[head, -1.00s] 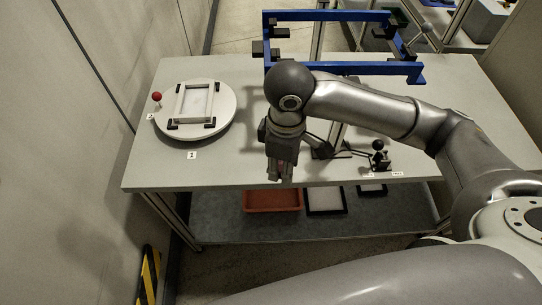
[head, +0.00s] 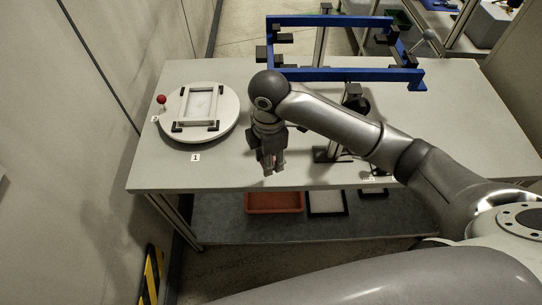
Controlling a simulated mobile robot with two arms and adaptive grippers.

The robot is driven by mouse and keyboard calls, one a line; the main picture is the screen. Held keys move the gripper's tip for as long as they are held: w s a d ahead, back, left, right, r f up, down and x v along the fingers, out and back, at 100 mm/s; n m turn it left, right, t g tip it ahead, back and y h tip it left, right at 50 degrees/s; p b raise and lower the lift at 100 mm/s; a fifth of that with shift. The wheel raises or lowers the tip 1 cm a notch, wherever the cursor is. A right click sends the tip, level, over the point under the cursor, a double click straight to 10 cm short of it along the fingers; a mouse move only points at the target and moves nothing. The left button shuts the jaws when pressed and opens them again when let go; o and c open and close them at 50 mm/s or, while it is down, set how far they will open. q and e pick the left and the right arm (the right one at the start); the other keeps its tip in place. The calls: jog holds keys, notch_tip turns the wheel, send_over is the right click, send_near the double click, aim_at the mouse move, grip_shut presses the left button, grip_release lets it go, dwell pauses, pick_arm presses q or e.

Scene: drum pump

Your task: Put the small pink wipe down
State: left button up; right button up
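My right gripper (head: 273,170) hangs fingers down over the front part of the table, right of the round turntable. A small pinkish patch shows between its fingertips, which looks like the small pink wipe (head: 272,164); it is mostly hidden by the fingers. The fingers look close together around it. Whether it touches the tabletop is hard to tell. My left gripper is not in view.
The white turntable (head: 228,126) carries a frame-shaped fixture (head: 200,91), with a red knob (head: 161,99) beside it. A blue frame (head: 345,75) stands behind my arm. An orange tray (head: 272,204) lies on the lower shelf. The tabletop (head: 215,175) front left is clear.

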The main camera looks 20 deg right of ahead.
jog(key=w+f, duration=0.2)
jog(key=w+d+f, duration=0.1)
jog(key=w+f, duration=0.1)
jog(key=w+d+f+p, duration=0.1)
jog(key=w+f, duration=0.1)
jog(key=shift+d+f, duration=0.15)
jog(key=shift+f, duration=0.05)
notch_tip(320, 180, down, 3)
jog(key=shift+f+p, duration=0.1)
jog(key=shift+p, duration=0.2)
jog(key=shift+f, duration=0.15)
jog(key=shift+f, duration=0.1)
jog(key=o, duration=1)
